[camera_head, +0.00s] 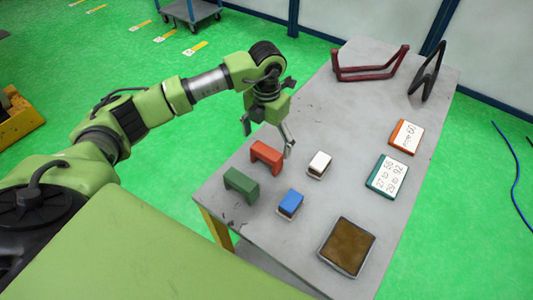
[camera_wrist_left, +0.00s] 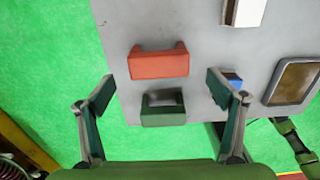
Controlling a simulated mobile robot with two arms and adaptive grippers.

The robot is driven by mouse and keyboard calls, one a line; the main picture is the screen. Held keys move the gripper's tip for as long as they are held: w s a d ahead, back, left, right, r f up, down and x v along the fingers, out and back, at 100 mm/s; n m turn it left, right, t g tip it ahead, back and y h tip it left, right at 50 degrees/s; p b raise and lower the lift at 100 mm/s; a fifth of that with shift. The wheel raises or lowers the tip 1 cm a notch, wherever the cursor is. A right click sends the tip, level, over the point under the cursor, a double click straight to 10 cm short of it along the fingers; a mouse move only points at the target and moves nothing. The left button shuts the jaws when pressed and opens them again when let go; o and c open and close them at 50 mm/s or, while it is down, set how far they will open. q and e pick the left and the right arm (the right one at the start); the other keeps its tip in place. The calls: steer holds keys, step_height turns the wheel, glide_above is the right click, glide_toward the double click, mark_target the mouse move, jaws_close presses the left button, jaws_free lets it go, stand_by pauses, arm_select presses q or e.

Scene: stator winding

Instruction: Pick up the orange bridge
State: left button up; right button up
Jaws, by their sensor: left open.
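The orange bridge (camera_head: 268,153) stands on the grey table near its left edge, beside the green bridge (camera_head: 241,182). In the left wrist view the orange bridge (camera_wrist_left: 158,65) lies just beyond the fingertips, centred between them sideways. The green bridge (camera_wrist_left: 163,119) shows between the fingers there, nearer the wrist. My left gripper (camera_head: 276,132) is open and empty, above the table near the orange bridge. Its spread fingers also show in the left wrist view (camera_wrist_left: 160,80). I cannot tell its exact height above the bridge.
A blue block (camera_head: 290,203) and a white block (camera_head: 319,164) stand right of the bridges. A brown-filled tray (camera_head: 347,246) is at the near end. Two labelled cards, orange (camera_head: 406,136) and teal (camera_head: 387,176), lie right. Dark red (camera_head: 370,68) and black (camera_head: 428,72) frames stand at the far end.

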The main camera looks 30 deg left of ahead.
mark_target(266, 150)
arm_select(q)
steer(key=shift+f, duration=0.35)
step_height(266, 150, down, 4)
steer(key=shift+w+r+p, duration=0.1)
steer(key=shift+r+p, duration=0.1)
steer(key=shift+p, duration=0.8)
steer(key=shift+a+f, duration=0.1)
steer(key=shift+f, duration=0.35)
steer(key=c, duration=1.4)
